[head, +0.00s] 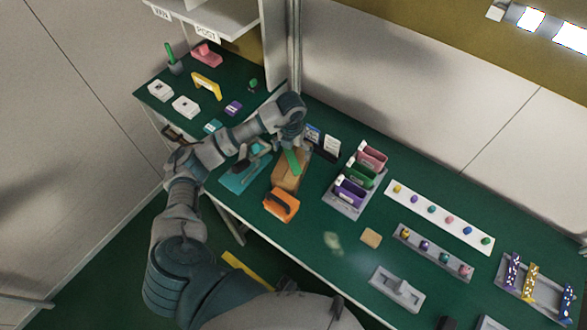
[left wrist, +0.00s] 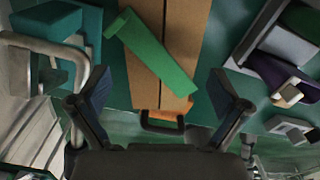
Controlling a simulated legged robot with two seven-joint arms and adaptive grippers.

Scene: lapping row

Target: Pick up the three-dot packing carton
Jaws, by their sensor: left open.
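A brown carton (head: 285,176) lies on the green bench, with a flat green strip (head: 292,161) across its top. I cannot make out any dots on it. In the left wrist view the carton (left wrist: 185,30) runs up from the middle, and the green strip (left wrist: 155,55) lies aslant on it. My left gripper (left wrist: 160,92) is open and empty, its fingers apart on either side of the carton's near end. In the head view my left gripper (head: 297,138) is above the carton's far end, partly hidden by my wrist. My right gripper is not in view.
A teal tool with a grey handle (head: 245,170) stands close left of the carton. An orange case (head: 281,205) sits at its near end. A grey rack of coloured bins (head: 347,196) stands to the right. Small parts trays (head: 433,252) lie farther right.

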